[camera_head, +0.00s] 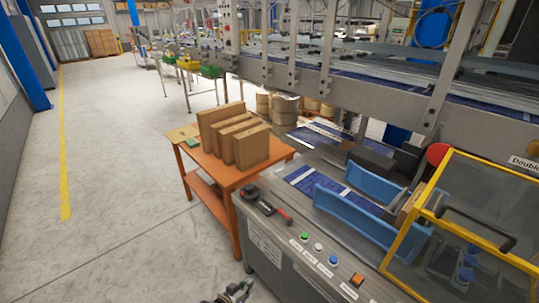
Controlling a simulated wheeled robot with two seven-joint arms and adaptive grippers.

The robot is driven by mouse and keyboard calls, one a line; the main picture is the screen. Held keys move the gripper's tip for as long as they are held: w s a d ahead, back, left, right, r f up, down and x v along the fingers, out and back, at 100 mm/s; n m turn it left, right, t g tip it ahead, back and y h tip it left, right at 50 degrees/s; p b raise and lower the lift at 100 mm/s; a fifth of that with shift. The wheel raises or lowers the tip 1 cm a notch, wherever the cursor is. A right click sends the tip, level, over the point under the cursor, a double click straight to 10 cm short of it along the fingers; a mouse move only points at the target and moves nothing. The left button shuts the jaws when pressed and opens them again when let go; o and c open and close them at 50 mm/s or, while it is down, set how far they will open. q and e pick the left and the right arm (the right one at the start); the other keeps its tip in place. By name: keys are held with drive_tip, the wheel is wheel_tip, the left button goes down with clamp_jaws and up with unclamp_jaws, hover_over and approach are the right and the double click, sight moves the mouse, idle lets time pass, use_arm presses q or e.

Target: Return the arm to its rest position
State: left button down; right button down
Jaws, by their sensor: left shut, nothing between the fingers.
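My left gripper (236,292) shows only at the bottom edge of the head view, low in front of the machine's grey cabinet. Its fingers are shut with nothing between them, and it is apart from the table and the machine. Most of the left arm is out of view below the picture. My right gripper is not in view.
A grey control panel (275,228) with coloured buttons is close by on the right. An orange table (212,177) holds several cardboard boxes (252,147). Blue guides (345,217) and a yellow-framed guard (413,213) stand at right. Open floor (120,200) lies left.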

use_arm(q)
drive_tip(key=s+a+f+m+g+y, duration=0.1)
drive_tip(key=s+a+f+g+y, duration=0.15)
drive_tip(key=s+a+f, duration=0.7)
drive_tip(key=s+a+f+g+y, duration=0.1)
drive_tip(key=s+a+f+y, duration=0.2)
drive_tip(key=s+a+f, duration=0.65)
drive_tip(key=s+a+f+g+y, duration=0.1)
drive_tip(key=s+a+f+g, duration=0.3)
drive_tip(key=s+f, duration=0.55)
drive_tip(key=s+d+f+n, duration=0.1)
drive_tip(key=s+d+f, duration=0.1)
drive_tip(key=s, duration=1.1)
drive_tip(key=shift+d+n, duration=0.3)
drive_tip(key=shift+d, duration=0.15)
drive_tip(key=shift+w, duration=0.15)
